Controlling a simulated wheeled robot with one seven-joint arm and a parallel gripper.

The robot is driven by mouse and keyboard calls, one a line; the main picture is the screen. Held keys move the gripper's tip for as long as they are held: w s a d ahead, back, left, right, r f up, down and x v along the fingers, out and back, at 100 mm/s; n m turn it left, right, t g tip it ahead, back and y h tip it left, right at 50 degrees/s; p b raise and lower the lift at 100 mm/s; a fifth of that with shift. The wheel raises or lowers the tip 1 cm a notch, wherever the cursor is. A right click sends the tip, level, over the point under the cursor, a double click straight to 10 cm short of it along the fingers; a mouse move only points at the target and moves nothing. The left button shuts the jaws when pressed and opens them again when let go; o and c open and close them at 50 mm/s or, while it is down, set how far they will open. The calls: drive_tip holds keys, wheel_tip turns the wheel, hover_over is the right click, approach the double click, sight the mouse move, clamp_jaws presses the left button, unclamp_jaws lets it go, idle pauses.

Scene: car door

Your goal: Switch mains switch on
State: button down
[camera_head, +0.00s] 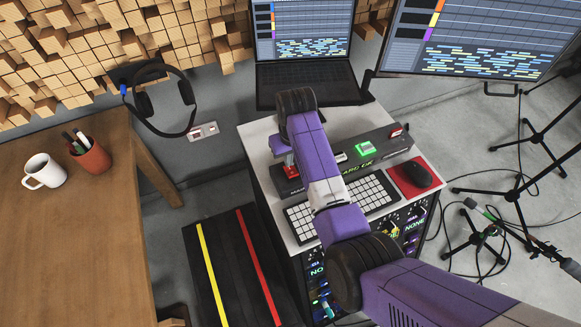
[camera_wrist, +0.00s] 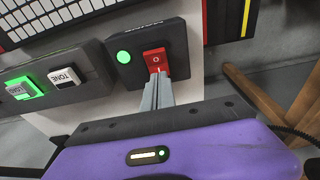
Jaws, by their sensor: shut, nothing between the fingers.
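The mains switch (camera_wrist: 155,59) is a red rocker marked with an O, on a dark box (camera_wrist: 178,42) in the wrist view. A round green light (camera_wrist: 124,57) glows beside it on the same box. My gripper (camera_wrist: 158,77) is shut and empty, with its fingertips at the near edge of the red rocker. They look to be touching it or very close; I cannot tell which.
A grey device (camera_wrist: 50,85) with a lit green button and a TONE button stands close beside the switch box. A wooden table (camera_head: 80,240) stands left.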

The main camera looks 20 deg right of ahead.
wheel_tip(320, 180, up, 6)
drive_tip(key=p, duration=0.5)
drive_tip(key=shift+f, duration=0.25)
